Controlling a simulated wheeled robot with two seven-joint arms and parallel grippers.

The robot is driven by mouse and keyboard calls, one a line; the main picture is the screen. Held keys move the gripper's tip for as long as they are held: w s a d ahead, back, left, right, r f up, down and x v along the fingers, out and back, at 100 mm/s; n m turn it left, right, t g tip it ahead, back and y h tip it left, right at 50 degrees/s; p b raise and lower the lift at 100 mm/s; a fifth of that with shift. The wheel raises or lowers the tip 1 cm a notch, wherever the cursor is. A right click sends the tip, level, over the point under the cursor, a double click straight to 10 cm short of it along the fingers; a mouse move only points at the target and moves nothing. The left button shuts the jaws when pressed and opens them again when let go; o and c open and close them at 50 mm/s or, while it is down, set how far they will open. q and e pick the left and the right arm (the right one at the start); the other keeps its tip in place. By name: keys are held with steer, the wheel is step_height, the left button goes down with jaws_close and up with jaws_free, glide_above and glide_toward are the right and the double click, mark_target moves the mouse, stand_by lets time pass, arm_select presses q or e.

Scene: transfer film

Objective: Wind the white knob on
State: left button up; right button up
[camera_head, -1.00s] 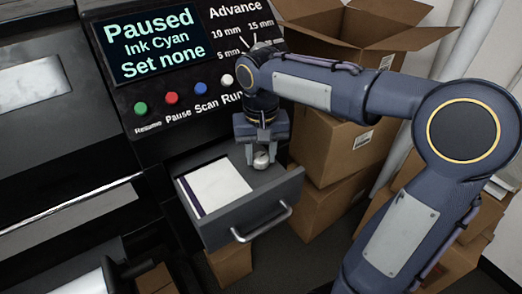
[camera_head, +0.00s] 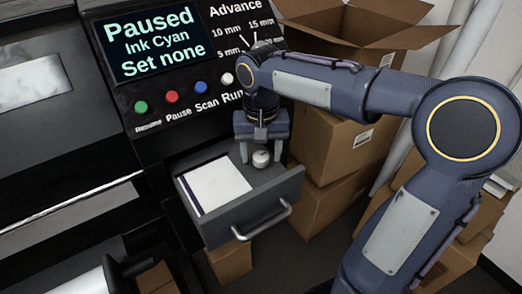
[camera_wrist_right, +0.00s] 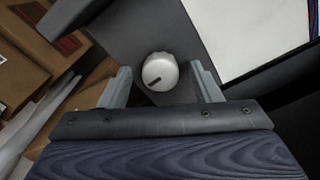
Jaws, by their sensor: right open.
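The white knob (camera_head: 261,158) is a small round cap with a dark mark on it. It stands in the open grey drawer (camera_head: 272,216), to the right of the white paper. In the right wrist view the knob (camera_wrist_right: 160,71) sits between the two fingertips, with a gap on each side. My right gripper (camera_head: 262,159) is open above and around the knob, pointing down; its fingers (camera_wrist_right: 164,85) also show in the right wrist view. My left gripper is not in view.
A white paper stack (camera_head: 216,186) lies in the drawer. The black panel above has a screen (camera_head: 150,43) reading "Paused, Ink Cyan, Set none" and coloured buttons (camera_head: 172,97). Cardboard boxes (camera_head: 335,150) stand close on the right, partly behind my arm.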

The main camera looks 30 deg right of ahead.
mark_target(261, 156)
steer(key=shift+r, duration=0.1)
step_height(261, 156, up, 8)
steer(key=shift+f, duration=0.15)
stand_by(0.7)
